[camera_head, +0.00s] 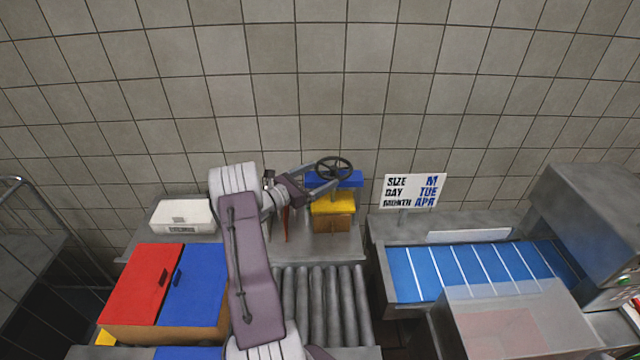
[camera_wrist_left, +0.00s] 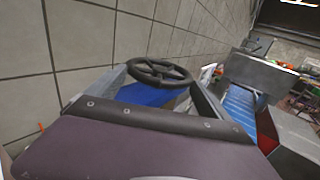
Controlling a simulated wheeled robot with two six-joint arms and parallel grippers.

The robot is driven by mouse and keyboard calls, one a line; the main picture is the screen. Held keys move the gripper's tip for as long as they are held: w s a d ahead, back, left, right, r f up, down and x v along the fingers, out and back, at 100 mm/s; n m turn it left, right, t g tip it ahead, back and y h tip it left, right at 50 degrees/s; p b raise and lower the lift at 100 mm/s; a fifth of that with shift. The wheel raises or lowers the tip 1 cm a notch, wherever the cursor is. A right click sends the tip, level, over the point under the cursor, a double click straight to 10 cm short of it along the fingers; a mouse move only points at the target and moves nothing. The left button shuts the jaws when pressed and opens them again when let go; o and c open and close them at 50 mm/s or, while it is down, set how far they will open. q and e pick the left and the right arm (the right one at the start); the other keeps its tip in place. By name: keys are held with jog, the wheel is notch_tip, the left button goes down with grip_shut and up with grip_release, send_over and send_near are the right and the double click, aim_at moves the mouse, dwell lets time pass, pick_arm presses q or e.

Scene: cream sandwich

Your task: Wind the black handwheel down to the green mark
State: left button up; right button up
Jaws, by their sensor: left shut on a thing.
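The black handwheel (camera_head: 334,168) sits on top of a blue press frame (camera_head: 352,180) with a yellow block (camera_head: 333,205) under it, on the grey bench at the back. It also shows in the left wrist view (camera_wrist_left: 160,71). My left gripper (camera_head: 316,169) reaches it from the left and is shut on its rim, with one finger on each side in the wrist view. The green mark cannot be made out in either view. My right gripper is not in view.
A white box (camera_head: 182,216) stands at the back left of the bench. Red (camera_head: 145,283) and blue (camera_head: 192,284) lids lie at front left. A roller track (camera_head: 325,300) runs in front of the press. A sign (camera_head: 412,190) and blue conveyor (camera_head: 470,268) are to the right.

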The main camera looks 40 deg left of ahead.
pick_arm(q)
jog(key=shift+w+a+r+h, duration=0.1)
jog(key=shift+a+h, duration=0.05)
jog(key=shift+h, duration=0.15)
jog(key=o, duration=1)
jog(key=shift+o, duration=0.4)
jog(key=b+v, duration=0.2)
jog(key=v, duration=0.7)
